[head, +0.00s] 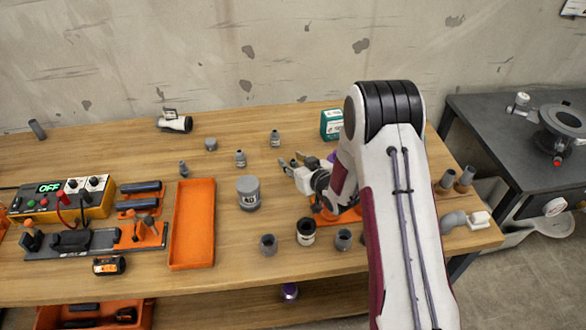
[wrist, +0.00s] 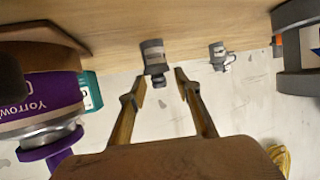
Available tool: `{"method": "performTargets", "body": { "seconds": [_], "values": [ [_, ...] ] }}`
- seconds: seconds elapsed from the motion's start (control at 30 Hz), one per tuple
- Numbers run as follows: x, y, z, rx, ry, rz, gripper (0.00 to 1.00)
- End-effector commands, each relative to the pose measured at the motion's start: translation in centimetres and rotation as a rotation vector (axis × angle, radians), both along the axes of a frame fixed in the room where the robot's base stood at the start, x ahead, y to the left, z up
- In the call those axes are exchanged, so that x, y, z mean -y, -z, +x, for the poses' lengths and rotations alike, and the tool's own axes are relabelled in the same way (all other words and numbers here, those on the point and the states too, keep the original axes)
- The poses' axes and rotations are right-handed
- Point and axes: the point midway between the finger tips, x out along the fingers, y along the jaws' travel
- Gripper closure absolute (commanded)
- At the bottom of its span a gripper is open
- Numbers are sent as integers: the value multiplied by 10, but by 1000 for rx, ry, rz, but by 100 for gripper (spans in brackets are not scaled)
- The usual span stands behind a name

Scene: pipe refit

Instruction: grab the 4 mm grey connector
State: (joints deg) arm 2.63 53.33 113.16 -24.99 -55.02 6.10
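Several grey connectors stand on the table. In the head view, a small labelled one (head: 275,139) is just beyond my gripper (head: 290,159), and another labelled one (head: 240,158) stands to the left. In the wrist view, a grey stepped connector with a pale label (wrist: 154,57) lies ahead of and between the fingertips of my gripper (wrist: 160,88). The fingers are apart with nothing between them, and the connector looks just beyond their tips. I cannot read any size, so I cannot tell which is 4 mm.
A purple can (wrist: 40,105) is close on the wrist view's left, with a green box (head: 332,124) behind. A large grey part (wrist: 292,70) is at that view's right edge. A wide grey jar (head: 248,195) and an orange tray (head: 192,265) are left of my arm.

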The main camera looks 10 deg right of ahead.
Motion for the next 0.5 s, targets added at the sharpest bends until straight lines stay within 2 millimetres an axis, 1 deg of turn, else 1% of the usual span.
{"method": "performTargets", "body": {
  "seconds": [0.17,0.2,0.23,0.27,0.3,0.33,0.5],
  "values": [
    [0,0,0,0,0,0,67],
    [0,0,0,0,0,0,72],
    [0,0,0,0,0,0,80],
    [0,0,0,0,0,0,88],
    [0,0,0,0,0,0,98],
    [0,0,0,0,0,0,100],
    [0,0,0,-1,0,0,100]
  ]
}}
